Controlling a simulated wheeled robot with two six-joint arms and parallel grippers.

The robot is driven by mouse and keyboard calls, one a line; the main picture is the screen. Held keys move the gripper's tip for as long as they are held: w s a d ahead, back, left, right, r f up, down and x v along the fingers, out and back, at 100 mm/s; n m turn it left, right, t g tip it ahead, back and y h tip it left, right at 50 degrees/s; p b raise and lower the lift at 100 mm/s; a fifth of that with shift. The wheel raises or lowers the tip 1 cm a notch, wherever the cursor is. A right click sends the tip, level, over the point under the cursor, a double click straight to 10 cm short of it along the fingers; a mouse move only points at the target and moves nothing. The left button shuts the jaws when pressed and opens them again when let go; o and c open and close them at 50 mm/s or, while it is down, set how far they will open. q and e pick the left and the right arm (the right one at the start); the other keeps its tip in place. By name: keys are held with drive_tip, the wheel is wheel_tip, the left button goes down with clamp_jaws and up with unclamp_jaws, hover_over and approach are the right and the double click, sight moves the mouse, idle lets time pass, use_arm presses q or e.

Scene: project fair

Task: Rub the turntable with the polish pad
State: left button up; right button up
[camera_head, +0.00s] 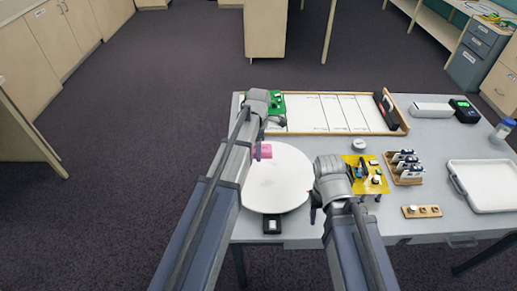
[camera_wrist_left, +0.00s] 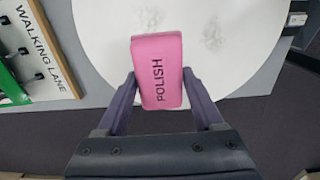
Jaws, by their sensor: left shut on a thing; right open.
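The white round turntable (camera_head: 287,186) lies at the front left of the table. It also fills much of the left wrist view (camera_wrist_left: 245,62), with faint grey smudges on its top. My left gripper (camera_head: 265,140) is shut on the pink polish pad (camera_head: 263,152), marked POLISH. In the left wrist view the two fingers clasp the pad (camera_wrist_left: 158,70) from both sides over the turntable's edge area. I cannot tell whether the pad touches the surface. My right gripper (camera_head: 343,200) is open and empty at the turntable's right edge, beside a yellow board.
The yellow board (camera_head: 366,172), a rack of small devices (camera_head: 405,168) and a white tray (camera_head: 487,186) fill the right. A small black device (camera_head: 272,225) sits in front.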

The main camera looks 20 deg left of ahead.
use_arm(q)
wheel_tip(320, 180, up, 3)
drive_tip(key=p, duration=0.3)
idle(0.4)
drive_tip(key=shift+d+f, duration=0.1)
idle(0.5)
